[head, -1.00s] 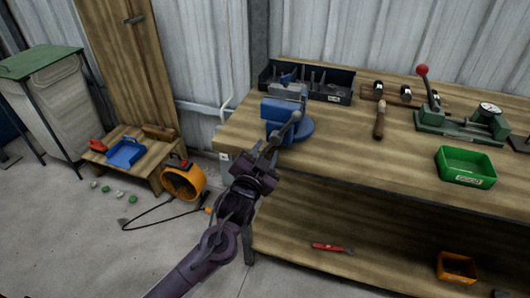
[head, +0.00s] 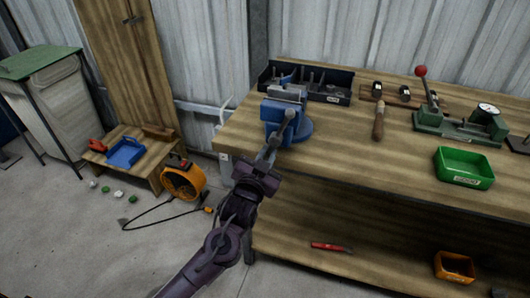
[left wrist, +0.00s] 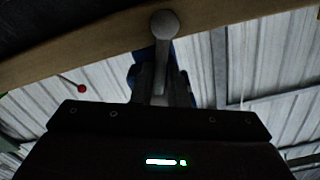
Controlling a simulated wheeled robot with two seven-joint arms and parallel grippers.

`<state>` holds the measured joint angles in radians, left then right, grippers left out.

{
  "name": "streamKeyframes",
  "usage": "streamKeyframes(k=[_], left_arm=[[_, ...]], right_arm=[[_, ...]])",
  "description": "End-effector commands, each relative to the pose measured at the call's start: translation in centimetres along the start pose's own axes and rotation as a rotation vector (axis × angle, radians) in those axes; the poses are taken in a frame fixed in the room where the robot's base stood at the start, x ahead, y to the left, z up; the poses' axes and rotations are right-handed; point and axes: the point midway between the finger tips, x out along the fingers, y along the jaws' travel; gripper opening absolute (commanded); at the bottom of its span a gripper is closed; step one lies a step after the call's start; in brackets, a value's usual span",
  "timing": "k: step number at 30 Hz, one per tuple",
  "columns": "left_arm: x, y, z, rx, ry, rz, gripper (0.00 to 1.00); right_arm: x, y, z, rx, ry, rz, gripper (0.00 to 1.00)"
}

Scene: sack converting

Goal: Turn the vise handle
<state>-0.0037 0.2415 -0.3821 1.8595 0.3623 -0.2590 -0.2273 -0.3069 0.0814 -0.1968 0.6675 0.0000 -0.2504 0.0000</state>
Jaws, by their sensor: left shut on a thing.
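The blue vise (head: 280,112) is fixed at the left front corner of the wooden workbench (head: 345,150). Its grey handle (head: 287,122) slants down in front of the vise, with a round knob at its upper end. My left gripper (head: 268,156) is at the handle's lower end and is shut on it. In the left wrist view the handle (left wrist: 162,60) rises from behind my gripper body to its knob, with part of the blue vise (left wrist: 180,82) behind it. My right gripper is in neither current view.
A black tool tray (head: 335,92) stands behind the vise. A green bin (head: 464,168) and a green press with a red knob (head: 421,71) are to the right. An orange fan (head: 182,181) with a cable is on the floor at the left.

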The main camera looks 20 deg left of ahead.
Motion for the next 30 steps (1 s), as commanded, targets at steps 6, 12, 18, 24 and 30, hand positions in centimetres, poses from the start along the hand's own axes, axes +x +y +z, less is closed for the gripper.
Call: streamKeyframes(k=[6,12,18,24,30], left_arm=[[0.0,0.7,-0.2,-0.154,-0.002,0.000,0.00],[0.0,1.1,-0.2,-0.266,-0.001,0.000,0.00],[0.0,1.4,-0.3,-0.332,-0.001,0.000,0.00],[0.0,1.5,-0.3,-0.353,-0.001,0.000,0.00],[0.0,1.4,-0.3,-0.353,0.000,0.000,0.00]], right_arm=[[-0.4,-0.1,1.9,-0.004,-0.015,-0.001,0.30],[-0.8,-0.2,1.7,-0.004,-0.013,-0.003,0.30],[-1.1,-0.2,0.9,-0.004,-0.004,-0.003,0.30],[-1.1,-0.2,0.9,-0.003,-0.005,-0.003,0.30],[-1.1,-0.2,1.0,-0.002,-0.007,-0.003,0.30]])
